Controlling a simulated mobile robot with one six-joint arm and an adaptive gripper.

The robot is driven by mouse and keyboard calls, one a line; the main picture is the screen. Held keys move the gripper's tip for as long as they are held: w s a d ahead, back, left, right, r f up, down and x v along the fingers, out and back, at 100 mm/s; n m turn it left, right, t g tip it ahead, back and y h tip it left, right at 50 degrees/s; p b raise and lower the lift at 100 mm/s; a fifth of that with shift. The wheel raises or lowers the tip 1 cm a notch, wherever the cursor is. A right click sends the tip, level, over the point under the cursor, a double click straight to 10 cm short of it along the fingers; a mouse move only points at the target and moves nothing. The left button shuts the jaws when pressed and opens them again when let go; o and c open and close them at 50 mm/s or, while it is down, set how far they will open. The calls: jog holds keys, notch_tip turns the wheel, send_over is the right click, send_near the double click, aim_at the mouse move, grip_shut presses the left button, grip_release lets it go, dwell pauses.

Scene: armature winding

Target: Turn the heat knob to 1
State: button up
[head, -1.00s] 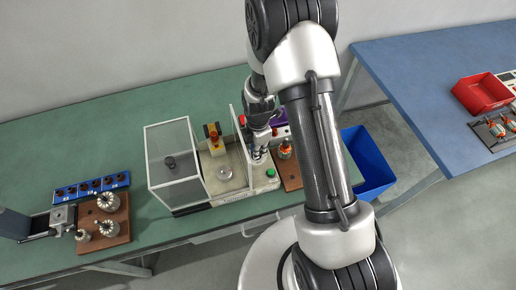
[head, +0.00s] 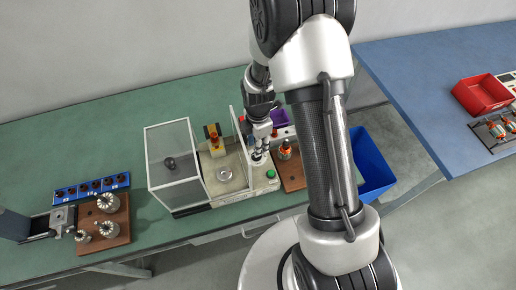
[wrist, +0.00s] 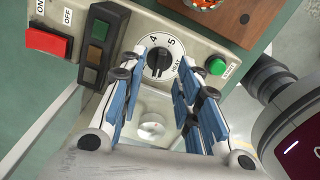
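The heat knob (wrist: 158,60) is a black knob on a white dial marked with numbers and HEAT, in the upper middle of the wrist view. The digits 4 and 5 show; other parts of the dial are hidden by my fingers. My gripper (wrist: 160,72) is open, with its blue-padded fingers on either side of the dial and a gap to the knob. In the head view my gripper (head: 258,152) points down over the right side of the machine (head: 240,196), and the knob there is hard to make out.
A green START button (wrist: 217,66) is right of the dial. A red switch (wrist: 48,41) and a dark indicator block (wrist: 103,40) are to its left. A clear guard (head: 172,160) stands on the machine's left. A wooden board (head: 290,172) lies just right.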

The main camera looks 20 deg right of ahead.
notch_tip(320, 180, up, 8)
dwell(0.7)
notch_tip(320, 180, up, 6)
jog(key=m, duration=0.3)
send_over(259, 159)
jog(key=s+r+m+t+b, duration=0.2)
jog(key=s+r+m, duration=0.45)
jog(key=r, duration=0.25)
jog(key=s+r+m+t+b, duration=0.1)
jog(key=s+r+m, duration=0.4)
jog(key=s+m, duration=0.5)
jog(key=s+t, duration=0.1)
jog(key=s, duration=0.2)
jog(key=shift+s+a+m+t, duration=0.15)
jog(key=shift+a+m+t, duration=0.05)
jog(key=shift+m+t, duration=0.15)
